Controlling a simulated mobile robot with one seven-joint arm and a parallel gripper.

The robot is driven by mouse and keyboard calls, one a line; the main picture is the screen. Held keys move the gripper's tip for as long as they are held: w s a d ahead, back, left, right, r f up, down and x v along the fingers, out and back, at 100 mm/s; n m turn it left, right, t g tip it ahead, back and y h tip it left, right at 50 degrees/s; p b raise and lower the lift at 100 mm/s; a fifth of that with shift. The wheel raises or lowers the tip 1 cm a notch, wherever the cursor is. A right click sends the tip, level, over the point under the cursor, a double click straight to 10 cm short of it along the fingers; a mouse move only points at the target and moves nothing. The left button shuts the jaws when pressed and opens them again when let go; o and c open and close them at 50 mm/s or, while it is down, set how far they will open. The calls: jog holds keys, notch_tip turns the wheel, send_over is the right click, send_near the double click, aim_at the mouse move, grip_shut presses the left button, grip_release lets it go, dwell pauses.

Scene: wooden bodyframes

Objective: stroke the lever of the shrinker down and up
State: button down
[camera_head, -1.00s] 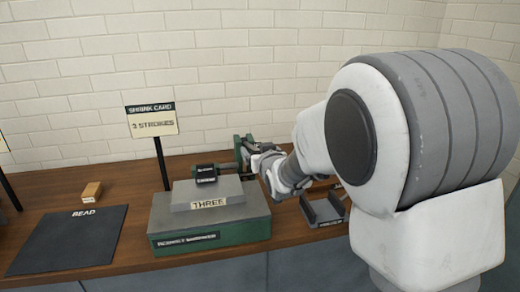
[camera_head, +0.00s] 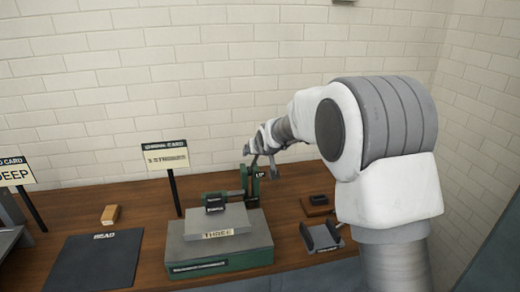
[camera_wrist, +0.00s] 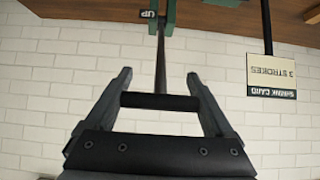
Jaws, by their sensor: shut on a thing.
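My gripper (camera_wrist: 158,80) is shut on the lever's dark crossbar grip (camera_wrist: 160,101), which spans between the two fingers in the wrist view. The lever's thin rod (camera_wrist: 161,60) runs from the grip to the green bracket by the UP label. In the head view the lever end is up beside the post, and my arm partly hides it.
The shrink card (camera_head: 167,157), reading 3 STROKES, stands behind the shrinker. A black BEAD mat (camera_head: 92,262) and a small wooden block (camera_head: 110,215) lie to the left. A dark open tray (camera_head: 322,238) sits to the right. The brick wall is close behind.

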jog(key=shift+w+a+r+p, duration=0.1)
jog(key=shift+w+r+p, duration=0.4)
jog(key=shift+r, duration=0.25)
jog(key=shift+c, duration=0.6)
grip_release()
jog(key=shift+o, duration=0.6)
jog(key=shift+f, duration=0.2)
jog(key=b+v, duration=0.2)
jog(key=v, duration=1.5)
jog(key=shift+r, duration=0.3)
